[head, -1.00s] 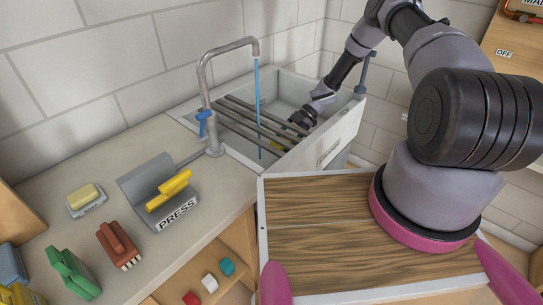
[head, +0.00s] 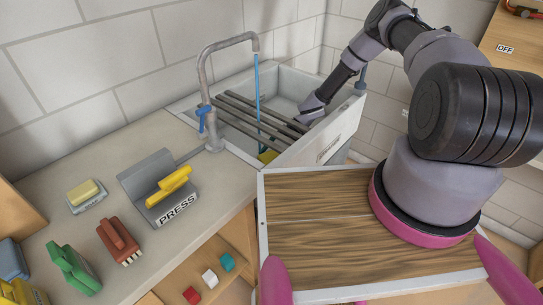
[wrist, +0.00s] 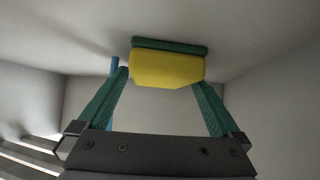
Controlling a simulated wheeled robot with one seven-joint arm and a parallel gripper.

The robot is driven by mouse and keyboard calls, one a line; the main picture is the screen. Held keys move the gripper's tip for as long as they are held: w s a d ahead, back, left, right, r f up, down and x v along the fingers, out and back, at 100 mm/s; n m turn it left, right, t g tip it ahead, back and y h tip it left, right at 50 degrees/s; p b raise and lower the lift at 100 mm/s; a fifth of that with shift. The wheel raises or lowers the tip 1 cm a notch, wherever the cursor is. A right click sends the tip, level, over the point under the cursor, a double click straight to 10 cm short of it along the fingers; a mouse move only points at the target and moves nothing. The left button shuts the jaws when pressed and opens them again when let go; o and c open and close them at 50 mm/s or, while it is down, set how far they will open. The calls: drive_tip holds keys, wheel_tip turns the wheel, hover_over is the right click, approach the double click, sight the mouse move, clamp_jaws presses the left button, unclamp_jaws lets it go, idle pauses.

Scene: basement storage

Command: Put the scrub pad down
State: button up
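The scrub pad (wrist: 167,69) is a yellow block with a dark green layer. In the wrist view it sits between the two green fingertips of my gripper (wrist: 166,80), which appear to press on its sides. In the head view my gripper (head: 310,108) reaches down into the sink (head: 345,122) from the right. Only a bit of yellow pad (head: 268,155) shows there, low by the sink's front wall, beyond the dark bars (head: 250,117). The fingers are mostly hidden in that view. I cannot tell whether the pad touches the sink.
A tap (head: 204,100) runs a thin blue stream (head: 257,95) into the sink near the pad.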

drive_tip(key=v, duration=1.2)
